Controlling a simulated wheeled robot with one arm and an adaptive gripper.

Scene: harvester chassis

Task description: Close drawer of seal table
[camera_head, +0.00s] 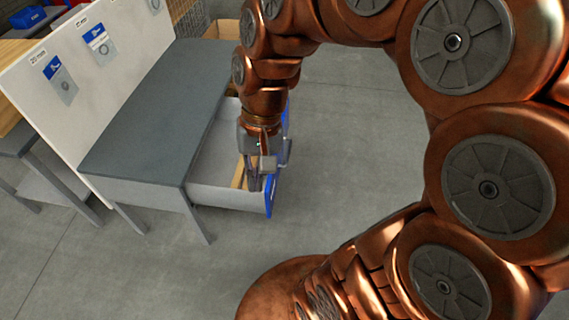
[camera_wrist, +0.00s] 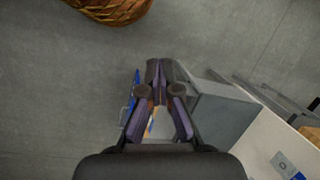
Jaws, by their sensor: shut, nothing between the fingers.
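The seal table (camera_head: 150,115) has a grey top, a white back panel and grey legs. Its white drawer (camera_head: 228,198) is pulled out to the right, with a blue front (camera_head: 271,196). My gripper (camera_head: 256,184) points down at the open drawer, near its blue front, and hides part of the inside. In the wrist view my gripper (camera_wrist: 160,65) has its fingertips together and nothing between them. The blue drawer front (camera_wrist: 130,102) shows just left of the fingers, and the grey table top (camera_wrist: 218,108) is to their right. Contact with the drawer cannot be told.
The white panel (camera_head: 90,75) carries labelled seal samples. Another table (camera_head: 20,140) stands at the left, with a blue bin (camera_head: 28,17) behind. A cardboard box (camera_head: 222,29) is beyond the seal table. The grey floor (camera_head: 345,130) right of the drawer is clear.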

